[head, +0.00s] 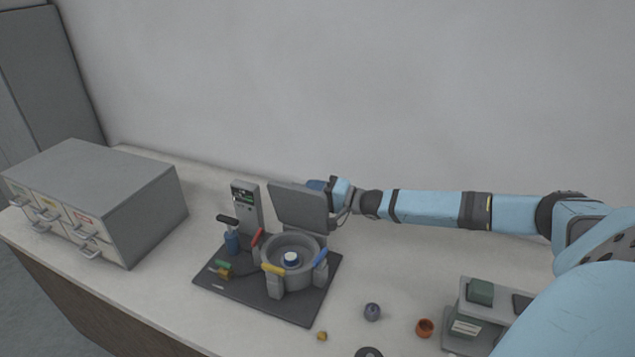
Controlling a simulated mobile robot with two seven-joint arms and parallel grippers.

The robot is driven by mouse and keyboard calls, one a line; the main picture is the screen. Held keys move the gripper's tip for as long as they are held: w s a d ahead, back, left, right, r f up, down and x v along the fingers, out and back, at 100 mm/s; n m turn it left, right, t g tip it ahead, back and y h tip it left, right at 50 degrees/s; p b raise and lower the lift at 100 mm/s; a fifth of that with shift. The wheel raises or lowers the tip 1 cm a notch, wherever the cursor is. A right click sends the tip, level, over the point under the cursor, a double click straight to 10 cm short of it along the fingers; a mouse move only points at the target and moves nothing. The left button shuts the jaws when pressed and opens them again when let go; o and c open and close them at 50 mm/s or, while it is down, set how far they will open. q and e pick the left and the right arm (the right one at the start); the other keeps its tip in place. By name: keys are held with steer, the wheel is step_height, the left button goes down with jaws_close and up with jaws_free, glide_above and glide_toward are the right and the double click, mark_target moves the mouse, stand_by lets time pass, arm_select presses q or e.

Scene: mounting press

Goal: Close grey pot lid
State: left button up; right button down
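The grey pot (271,258) stands on a dark grey base plate (225,289), open at the top, with a white and blue round piece (291,259) inside it. Its grey lid (299,208) stands raised, roughly upright, at the back of the pot. Red, yellow and blue handles sit around the rim. My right gripper (326,187) is at the upper right edge of the lid, partly behind it. The lid hides its fingertips, so I cannot tell whether it touches the lid or is open. My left gripper is not in view.
A grey control box (246,208) and a blue pump with a black handle (231,238) stand left of the lid. A grey drawer cabinet (140,215) is at the left. Small loose parts, including an orange ring (424,328) and a purple piece (372,311), lie at the front right.

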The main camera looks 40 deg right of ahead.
steer(key=shift+s+a+p, duration=0.3)
steer(key=shift+a+p, duration=0.2)
steer(key=shift+a, duration=0.2)
steer(key=c, duration=1)
jaws_free()
steer(key=shift+s+r, duration=0.1)
steer(key=shift+s+d, duration=0.2)
steer(key=v, duration=1.3)
steer(key=shift+b, duration=0.4)
steer(key=shift+s, duration=0.1)
